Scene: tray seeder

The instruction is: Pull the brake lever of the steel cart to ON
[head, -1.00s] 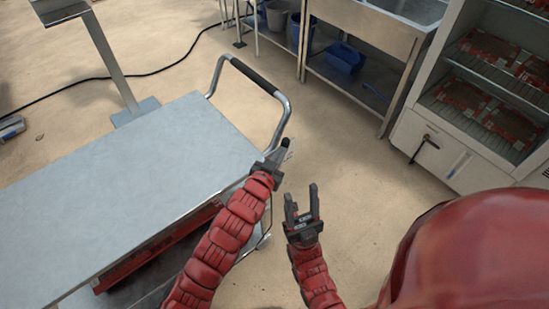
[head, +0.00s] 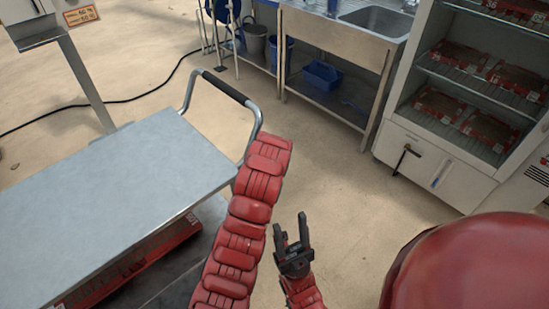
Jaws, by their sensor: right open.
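The steel cart (head: 110,180) stands at the left, its grey flat top in view. Its push handle (head: 225,88) with a black grip rises at the cart's far right end. The brake lever is hidden, apparently behind my left arm, so I cannot tell its position. My left arm crosses in front of the cart's right corner, and its gripper does not show. My right gripper (head: 290,228) is open and empty, its two dark fingers pointing up over the floor, right of the left arm and apart from the cart.
A steel sink bench (head: 340,45) stands at the back with a blue tub (head: 324,75) on its lower shelf. A white cabinet (head: 430,160) with red packs is at the right. A pole stand (head: 85,80) is behind the cart. Floor between is clear.

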